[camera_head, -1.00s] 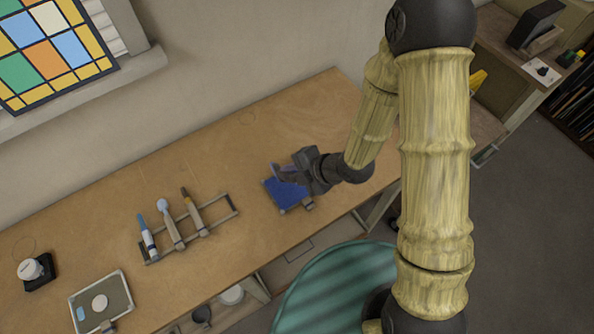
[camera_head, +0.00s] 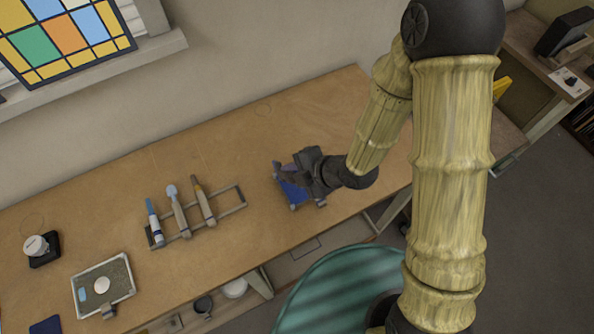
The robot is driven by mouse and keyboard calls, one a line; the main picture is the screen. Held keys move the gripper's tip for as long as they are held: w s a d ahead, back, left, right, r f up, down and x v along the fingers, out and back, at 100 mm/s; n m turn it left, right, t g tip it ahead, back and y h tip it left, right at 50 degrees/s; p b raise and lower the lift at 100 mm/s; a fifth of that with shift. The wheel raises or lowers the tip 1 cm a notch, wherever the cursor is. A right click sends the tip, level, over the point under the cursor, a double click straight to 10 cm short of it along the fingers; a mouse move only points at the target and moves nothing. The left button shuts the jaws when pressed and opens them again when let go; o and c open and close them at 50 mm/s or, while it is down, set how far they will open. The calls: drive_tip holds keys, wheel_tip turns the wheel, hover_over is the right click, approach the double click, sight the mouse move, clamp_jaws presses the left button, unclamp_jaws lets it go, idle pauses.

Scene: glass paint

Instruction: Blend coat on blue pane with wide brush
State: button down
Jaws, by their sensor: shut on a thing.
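The blue pane (camera_head: 291,193) lies on the wooden table under my gripper, which hides much of it. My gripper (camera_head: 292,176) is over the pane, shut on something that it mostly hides. A small light bluish piece (camera_head: 277,167) shows at its left side. I cannot tell whether this is the wide brush or whether it touches the pane. The brush rack (camera_head: 230,211) stands to the left on the table. It holds a blue-and-white tool (camera_head: 153,222), a round-headed tool (camera_head: 178,212) and a wooden-handled tool (camera_head: 204,200).
A framed tray (camera_head: 122,279) with a white disc lies at the front left. A white-topped jar on a black base (camera_head: 38,247) stands at the far left. A green striped round surface (camera_head: 345,295) is below the table edge. Bare table (camera_head: 330,110) lies behind my gripper.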

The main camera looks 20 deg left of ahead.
drive_tip(key=shift+r, duration=0.15)
drive_tip(key=shift+r+p, duration=1.75)
drive_tip(key=shift+r, duration=0.65)
